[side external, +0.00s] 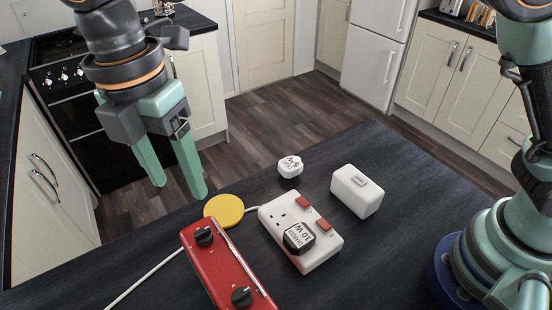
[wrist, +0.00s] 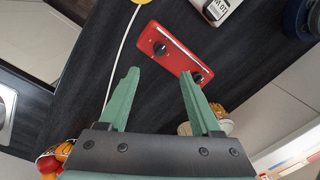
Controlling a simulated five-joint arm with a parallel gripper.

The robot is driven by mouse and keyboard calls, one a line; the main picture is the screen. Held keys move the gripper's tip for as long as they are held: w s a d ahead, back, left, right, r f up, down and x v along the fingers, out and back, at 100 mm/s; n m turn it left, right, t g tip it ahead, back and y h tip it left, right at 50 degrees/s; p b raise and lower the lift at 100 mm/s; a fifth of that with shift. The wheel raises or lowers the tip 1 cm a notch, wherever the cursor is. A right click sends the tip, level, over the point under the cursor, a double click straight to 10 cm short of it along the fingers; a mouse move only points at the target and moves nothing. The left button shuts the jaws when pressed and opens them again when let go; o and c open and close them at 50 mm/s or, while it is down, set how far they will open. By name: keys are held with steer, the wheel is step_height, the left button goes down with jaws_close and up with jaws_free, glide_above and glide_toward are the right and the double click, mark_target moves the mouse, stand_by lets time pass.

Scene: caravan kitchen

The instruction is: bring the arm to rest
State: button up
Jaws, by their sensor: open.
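A red radio-like box (side external: 226,265) lies on the dark counter and has two black knobs. One knob (side external: 204,236) is at its far end and the other (side external: 241,296) at its near end. Both show in the wrist view, one at the left (wrist: 161,48) and one at the right (wrist: 197,77). I cannot read which is the volume knob, nor any markings. My gripper (side external: 179,188) is open and empty, above and to the left of the box, touching nothing. In the wrist view my gripper (wrist: 160,76) has its fingers spread below the red box (wrist: 177,51).
A second charger (side external: 290,166) and a white block (side external: 357,191) stand farther right. Counter left of the box is mostly clear.

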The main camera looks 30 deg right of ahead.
steer(key=w+d+r+m+t+y, duration=0.1)
steer(key=w+d+r+m, duration=0.15)
steer(key=d+m, duration=0.55)
steer(key=w+d+r+m+t+y, duration=0.1)
steer(key=w+d+r+m, duration=0.2)
steer(key=d, duration=1)
steer(key=s+d+f+m+t, duration=0.2)
steer(key=s+d+m, duration=0.2)
steer(key=d+m, duration=0.3)
steer(key=s+d+f+m+t+h, duration=0.1)
steer(key=s+d+f+m+t, duration=0.1)
steer(key=d+m, duration=0.5)
steer(key=s+d, duration=0.1)
steer(key=d, duration=0.2)
steer(key=shift+s+d+f, duration=0.2)
steer(key=shift+s+d, duration=0.1)
steer(key=shift+s, duration=0.05)
